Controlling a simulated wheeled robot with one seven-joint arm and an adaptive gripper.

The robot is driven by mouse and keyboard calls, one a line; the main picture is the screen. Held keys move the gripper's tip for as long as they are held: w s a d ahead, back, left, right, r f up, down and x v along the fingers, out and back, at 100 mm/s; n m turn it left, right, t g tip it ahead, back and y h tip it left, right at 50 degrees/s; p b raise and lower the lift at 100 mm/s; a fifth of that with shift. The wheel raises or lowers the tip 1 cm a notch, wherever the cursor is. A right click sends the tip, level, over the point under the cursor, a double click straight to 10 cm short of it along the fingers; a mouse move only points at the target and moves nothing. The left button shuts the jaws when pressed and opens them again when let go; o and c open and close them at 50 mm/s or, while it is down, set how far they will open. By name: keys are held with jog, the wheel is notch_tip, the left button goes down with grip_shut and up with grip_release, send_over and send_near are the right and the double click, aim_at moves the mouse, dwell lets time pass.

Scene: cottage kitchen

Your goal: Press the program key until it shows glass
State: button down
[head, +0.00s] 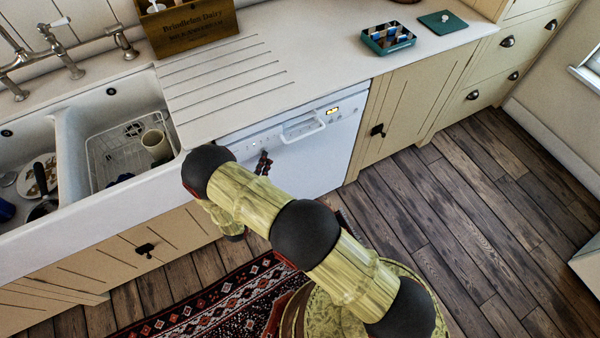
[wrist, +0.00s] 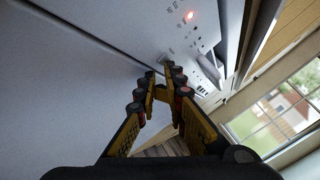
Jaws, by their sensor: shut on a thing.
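The white dishwasher (head: 318,160) stands under the counter, with a small lit yellowish display (head: 333,111) at the right of its panel; its text is too small to read. In the wrist view the panel (wrist: 180,47) shows small dark keys or marks and a glowing red light (wrist: 190,15). I cannot tell which is the program key. My gripper (head: 264,163) is in front of the dishwasher, below and left of its handle. In the wrist view its fingertips (wrist: 162,73) are close together near the panel. What lies between them cannot be made out, nor whether they touch the panel.
The dishwasher handle (head: 302,127) stands out from the panel. A sink (head: 112,130) with a rack and cup is at the left. A teal box (head: 388,38) and a wooden crate (head: 192,30) stand on the counter. The wooden floor (head: 440,220) at the right is clear.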

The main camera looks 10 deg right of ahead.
jog(key=shift+s+d, duration=0.2)
jog(key=shift+s, duration=0.35)
jog(key=s+d+p, duration=0.1)
jog(key=s, duration=0.4)
jog(key=shift+s+d+p, duration=0.3)
jog(key=shift+s+p, duration=0.05)
jog(key=shift+s, duration=0.05)
dwell(0.4)
jog(key=c, duration=2.5)
grip_release()
grip_shut()
